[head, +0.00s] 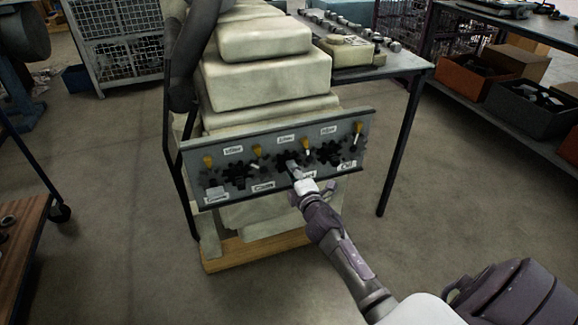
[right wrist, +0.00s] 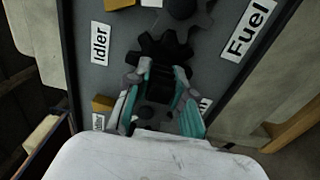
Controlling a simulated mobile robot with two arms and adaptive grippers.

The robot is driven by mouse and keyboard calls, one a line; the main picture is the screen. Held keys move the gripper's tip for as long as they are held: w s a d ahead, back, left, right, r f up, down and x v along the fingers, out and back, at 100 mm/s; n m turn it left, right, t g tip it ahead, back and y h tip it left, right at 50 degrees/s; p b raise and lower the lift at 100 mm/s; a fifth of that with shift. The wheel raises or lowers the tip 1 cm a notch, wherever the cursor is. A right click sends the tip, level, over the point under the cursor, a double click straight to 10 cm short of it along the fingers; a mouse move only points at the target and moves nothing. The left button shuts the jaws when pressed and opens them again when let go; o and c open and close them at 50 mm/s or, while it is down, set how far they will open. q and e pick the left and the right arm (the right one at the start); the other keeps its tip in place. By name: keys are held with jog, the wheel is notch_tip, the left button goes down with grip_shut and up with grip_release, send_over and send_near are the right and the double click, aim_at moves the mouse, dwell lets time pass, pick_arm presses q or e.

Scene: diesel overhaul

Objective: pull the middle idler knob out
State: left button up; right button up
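A grey panel (head: 235,177) on the front of a pale stacked block carries dark gears, several yellow knobs and white labels. The middle Idler label (head: 286,138) sits above my right gripper (head: 292,166), between two yellow knobs (head: 257,150) (head: 306,146). My right gripper is up against the panel, over a dark gear. In the right wrist view its teal-padded fingers (right wrist: 162,72) stand apart around dark parts, between the Idler label (right wrist: 99,42) and the Fuel label (right wrist: 248,30). Whether they grip anything is unclear. A knob carrying the name middle idler cannot be singled out. My left gripper is not in view.
A table (head: 408,62) with small parts stands behind at the right. A shelf with an orange bin (head: 468,82) and a dark bin (head: 523,108) is at the far right. A wire cage (head: 122,45) stands at the back left. The floor around the block is clear.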

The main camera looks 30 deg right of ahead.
grip_shut()
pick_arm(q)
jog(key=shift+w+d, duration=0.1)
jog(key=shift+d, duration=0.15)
pick_arm(e)
jog(key=shift+s, duration=0.15)
jog(key=shift+s+a, duration=0.1)
jog(key=shift+s, duration=0.05)
jog(key=shift+v, duration=0.8)
jog(key=o, duration=0.6)
grip_release()
jog(key=o, duration=0.7)
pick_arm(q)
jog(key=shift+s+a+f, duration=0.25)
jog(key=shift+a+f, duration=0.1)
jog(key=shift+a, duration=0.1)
